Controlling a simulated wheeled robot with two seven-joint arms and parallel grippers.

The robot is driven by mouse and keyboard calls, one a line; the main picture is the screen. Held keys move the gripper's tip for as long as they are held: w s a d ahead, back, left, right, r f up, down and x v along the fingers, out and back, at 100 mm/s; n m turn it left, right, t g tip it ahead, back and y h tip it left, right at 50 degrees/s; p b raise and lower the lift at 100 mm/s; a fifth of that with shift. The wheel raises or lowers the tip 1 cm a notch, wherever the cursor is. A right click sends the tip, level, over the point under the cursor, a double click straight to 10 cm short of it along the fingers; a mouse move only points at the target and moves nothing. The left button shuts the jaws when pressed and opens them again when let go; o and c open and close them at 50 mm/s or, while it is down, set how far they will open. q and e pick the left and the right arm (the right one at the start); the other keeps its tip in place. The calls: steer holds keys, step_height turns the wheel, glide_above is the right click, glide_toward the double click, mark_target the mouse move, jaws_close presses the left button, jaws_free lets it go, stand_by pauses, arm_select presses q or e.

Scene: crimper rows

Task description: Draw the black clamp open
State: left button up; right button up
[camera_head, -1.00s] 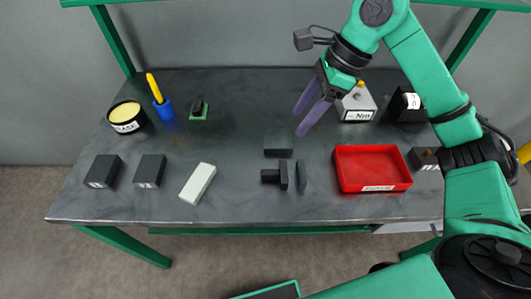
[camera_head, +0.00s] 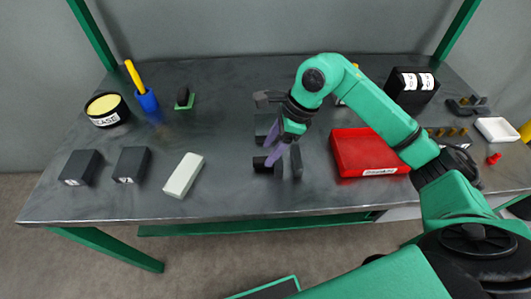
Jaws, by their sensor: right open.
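The black clamp (camera_head: 296,163) lies near the middle of the table towards the front, with a dark screw-like end on its left and an upright plate on its right. A dark block (camera_head: 264,123) sits just behind it. My right gripper (camera_head: 271,149) is open, its purple fingers pointing down and to the left over the clamp. The fingers hide part of the clamp, and I cannot tell whether they touch it. My left gripper is not in view.
A red tray (camera_head: 345,172) stands close to the clamp's right. A white block (camera_head: 184,175) and two dark blocks (camera_head: 80,167) (camera_head: 131,164) lie to the left. A grease tin (camera_head: 107,109) and a blue holder (camera_head: 146,99) stand at the back left. The front middle is clear.

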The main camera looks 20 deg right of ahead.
mark_target(263, 158)
steer(key=x, duration=0.3)
steer(key=shift+a+f, duration=0.15)
steer(key=shift+f, duration=0.1)
jaws_close()
steer(key=shift+w+r, duration=0.1)
stand_by(1.0)
